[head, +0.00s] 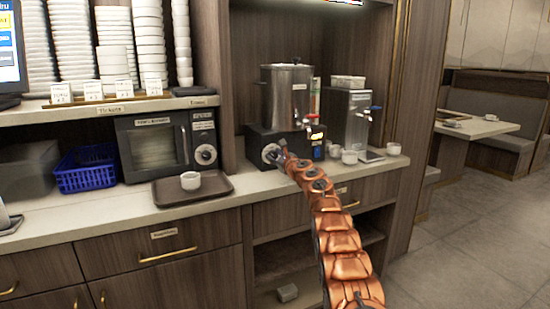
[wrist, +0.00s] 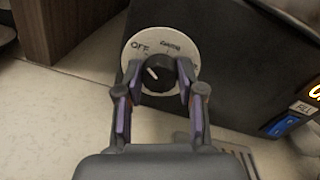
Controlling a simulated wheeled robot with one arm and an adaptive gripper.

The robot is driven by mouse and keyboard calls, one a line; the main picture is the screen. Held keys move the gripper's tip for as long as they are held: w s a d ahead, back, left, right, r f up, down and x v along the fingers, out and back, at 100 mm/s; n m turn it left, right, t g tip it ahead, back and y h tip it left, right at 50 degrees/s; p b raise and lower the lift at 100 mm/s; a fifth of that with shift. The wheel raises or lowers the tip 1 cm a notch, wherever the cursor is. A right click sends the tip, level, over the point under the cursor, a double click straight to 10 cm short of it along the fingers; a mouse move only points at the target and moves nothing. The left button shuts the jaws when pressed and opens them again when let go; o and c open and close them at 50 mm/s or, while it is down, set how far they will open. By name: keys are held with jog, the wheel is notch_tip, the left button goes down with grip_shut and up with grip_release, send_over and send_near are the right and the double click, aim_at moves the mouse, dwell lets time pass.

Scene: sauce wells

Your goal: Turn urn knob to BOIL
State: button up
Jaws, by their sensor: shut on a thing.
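The urn (head: 285,95) is a steel cylinder on a black base at the back of the counter. Its black knob (wrist: 160,73) sits on a pale round dial (wrist: 133,55) with OFF at upper left and another label, hard to read, at the top. The knob's white mark points to the upper left, toward OFF. The dial also shows in the head view at the front left of the base. My gripper (wrist: 159,92) reaches the dial, its two fingers closed on either side of the knob. No BOIL label is legible.
A second steel dispenser (head: 350,118) stands right of the urn, with white cups (head: 350,157) in front. A brown tray (head: 192,188) with a white cup lies to the left, before a black microwave (head: 155,145). A blue basket (head: 86,168) is further left.

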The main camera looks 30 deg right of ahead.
jog(key=m, duration=0.4)
jog(key=shift+m, duration=1)
jog(key=m+p, duration=0.2)
jog(key=m, duration=0.4)
jog(key=shift+m+t, duration=0.3)
jog(key=m+p, duration=0.1)
jog(key=m, duration=0.1)
jog(key=shift+d+m+h, duration=0.1)
jog(key=shift+m+h, duration=0.2)
jog(key=shift+m, duration=0.1)
jog(key=m+p, duration=0.3)
jog(key=m, duration=0.1)
jog(key=shift+m, duration=0.4)
jog(key=shift+f+m+h+p, duration=0.15)
jog(key=shift+m+h+p, duration=0.05)
jog(key=shift+m+p, duration=0.65)
jog(key=shift+f+m+h+p, duration=0.1)
jog(key=shift+m+h+p, duration=0.1)
jog(key=shift+m+p, duration=0.65)
jog(key=shift+m, duration=0.4)
jog(key=o, duration=1.2)
jog(key=shift+c, duration=0.2)
